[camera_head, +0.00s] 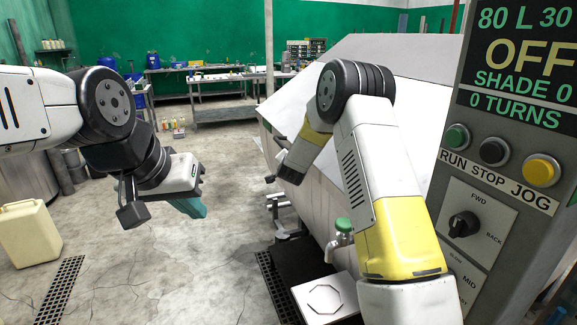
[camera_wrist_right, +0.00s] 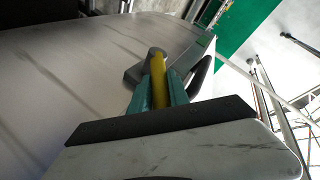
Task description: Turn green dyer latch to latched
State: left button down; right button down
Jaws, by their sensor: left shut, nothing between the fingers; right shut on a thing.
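The dyer (camera_head: 425,60) is a large pale housing in the right half of the head view. In the right wrist view, a yellow lever (camera_wrist_right: 159,82), which looks like the latch handle, stands out from the dyer's pale face (camera_wrist_right: 60,80). My right gripper (camera_wrist_right: 158,90) is shut on this lever, with its teal fingers on both sides. The latch's base is partly hidden by the fingers. In the head view my right arm covers the latch, and its fingers are not clear. My left gripper (camera_head: 190,207) is shut and empty over the open floor.
A control panel (camera_head: 500,150) with buttons and an OFF display stands at the right. A green-topped valve (camera_head: 343,226) is below my right arm. A cream jerrycan (camera_head: 28,233) stands at the left. Worktables line the back, and the middle floor is clear.

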dwell(0.4)
jog(key=c, duration=1.3)
grip_release()
jog(key=shift+o, duration=0.2)
jog(key=v, duration=0.7)
jog(key=shift+s+r, duration=0.2)
jog(key=shift+s, duration=0.15)
jog(key=shift+c, duration=0.2)
